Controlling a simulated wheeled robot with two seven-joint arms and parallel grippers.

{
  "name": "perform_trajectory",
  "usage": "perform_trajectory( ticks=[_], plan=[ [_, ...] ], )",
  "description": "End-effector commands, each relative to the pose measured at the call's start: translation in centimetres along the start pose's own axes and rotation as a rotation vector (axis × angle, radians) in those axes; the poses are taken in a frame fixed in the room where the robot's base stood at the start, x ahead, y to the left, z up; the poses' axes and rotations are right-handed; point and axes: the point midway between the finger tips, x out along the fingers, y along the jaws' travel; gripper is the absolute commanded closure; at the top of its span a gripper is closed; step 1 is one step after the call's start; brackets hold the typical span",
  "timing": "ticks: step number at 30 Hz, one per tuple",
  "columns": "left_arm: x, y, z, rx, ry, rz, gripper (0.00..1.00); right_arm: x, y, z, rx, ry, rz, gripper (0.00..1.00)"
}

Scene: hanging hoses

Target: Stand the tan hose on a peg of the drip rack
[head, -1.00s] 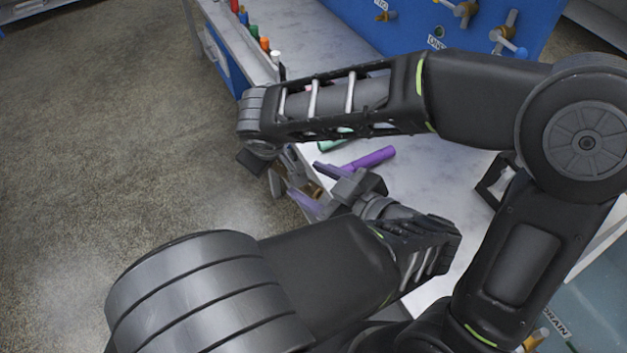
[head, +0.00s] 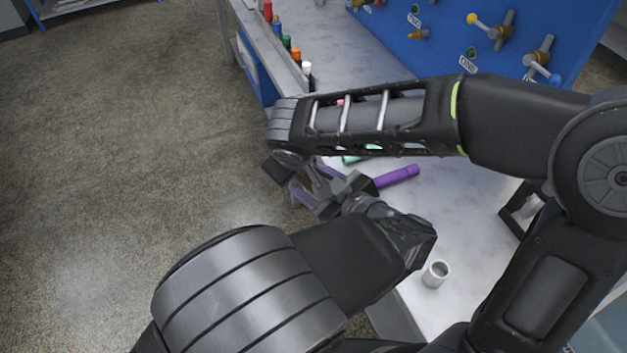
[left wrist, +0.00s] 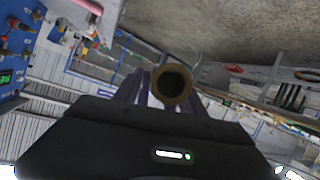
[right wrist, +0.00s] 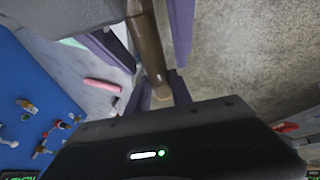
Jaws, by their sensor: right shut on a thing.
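The tan hose (right wrist: 148,45) shows as a brown tube in the right wrist view, held between the purple fingers of my right gripper (right wrist: 160,90). In the left wrist view its open round end (left wrist: 172,83) faces the camera. My left gripper (head: 317,186) is close to my right one in the head view, with its fingers on either side of the hose; they look spread apart around it. In the head view the hose is mostly hidden by the grippers and forearm. I cannot identify the drip rack with certainty.
A purple hose (head: 398,177) and a partly hidden green hose (head: 362,156) lie on the pale bench (head: 450,205). A white cup-like holder (head: 436,274) stands near its front. A blue valve panel (head: 440,30) stands behind.

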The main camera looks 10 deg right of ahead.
Motion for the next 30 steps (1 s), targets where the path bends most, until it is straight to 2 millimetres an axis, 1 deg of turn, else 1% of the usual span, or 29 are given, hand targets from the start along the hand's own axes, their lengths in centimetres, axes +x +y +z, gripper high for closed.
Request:
perform_trajectory(
  ticks=[1, 2, 17, 22, 23, 30],
  plan=[
    [-0.02, 0.0, 0.0, 0.0, 0.0, 0.0, 0.57, -0.01, 0.01, -0.01, 0.0, 0.0, 0.0, 1.0],
    [-0.02, 0.0, 0.0, 0.0, 0.0, 0.0, 0.59, -0.01, 0.0, -0.01, 0.0, 0.0, 0.0, 1.0],
    [-0.04, 0.0, 0.0, 0.0, 0.0, 0.0, 1.0, -0.01, 0.02, -0.01, 0.0, 0.0, 0.0, 1.0],
    [-0.04, -0.01, 0.0, 0.0, 0.0, 0.0, 1.0, 0.0, 0.03, -0.02, 0.0, 0.0, 0.0, 1.0],
    [-0.04, 0.0, -0.01, 0.0, 0.0, 0.0, 1.0, -0.01, 0.03, -0.02, 0.0, 0.0, 0.0, 0.72],
    [-0.04, 0.0, -0.01, 0.0, 0.0, 0.0, 1.0, 0.0, 0.02, -0.01, 0.0, 0.0, 0.0, 0.52]
  ],
)
